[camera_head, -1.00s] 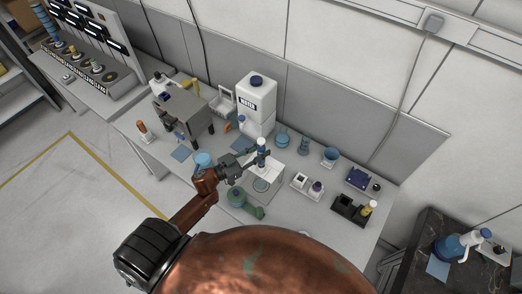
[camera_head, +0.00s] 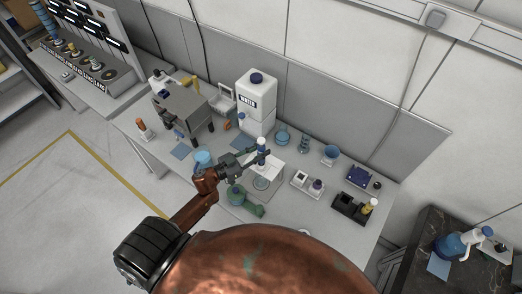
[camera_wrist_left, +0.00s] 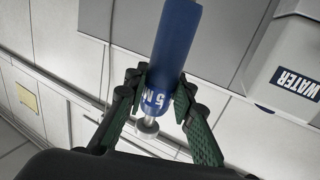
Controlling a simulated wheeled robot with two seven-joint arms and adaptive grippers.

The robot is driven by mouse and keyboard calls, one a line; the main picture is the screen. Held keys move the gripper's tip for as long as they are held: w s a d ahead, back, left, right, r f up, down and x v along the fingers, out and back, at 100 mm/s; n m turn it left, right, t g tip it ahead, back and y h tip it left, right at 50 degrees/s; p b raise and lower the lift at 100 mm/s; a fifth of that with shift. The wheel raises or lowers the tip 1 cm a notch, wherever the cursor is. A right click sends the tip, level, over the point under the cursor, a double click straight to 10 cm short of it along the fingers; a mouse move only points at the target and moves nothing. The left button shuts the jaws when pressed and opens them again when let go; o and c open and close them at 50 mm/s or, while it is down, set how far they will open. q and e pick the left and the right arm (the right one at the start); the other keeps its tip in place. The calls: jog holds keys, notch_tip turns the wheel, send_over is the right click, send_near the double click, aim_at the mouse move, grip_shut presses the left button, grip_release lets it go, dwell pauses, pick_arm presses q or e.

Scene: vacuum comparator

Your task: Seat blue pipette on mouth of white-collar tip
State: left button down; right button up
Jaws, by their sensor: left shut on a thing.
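A blue pipette (camera_wrist_left: 176,48) with white lettering fills the upper middle of the left wrist view. It leans slightly, and a silvery nub shows by its lower end. My left gripper (camera_wrist_left: 160,84) is shut on it, with green-black fingers on both sides. I cannot make out the white-collar tip for certain among the small items on the bench.
A white water container (camera_head: 257,93) stands behind. Small white blocks (camera_head: 300,181), a blue cup (camera_head: 330,154) and a black holder (camera_head: 347,206) lie to the right.

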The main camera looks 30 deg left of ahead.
pick_arm(q)
jog(key=shift+f, duration=0.2)
jog(key=shift+f+b, duration=0.4)
jog(key=shift+f, duration=0.1)
jog(key=shift+f, duration=0.15)
dwell(0.3)
jog(key=c, duration=1.5)
grip_release()
jog(key=shift+c, duration=0.2)
jog(key=shift+s, duration=0.1)
jog(key=v, duration=1.2)
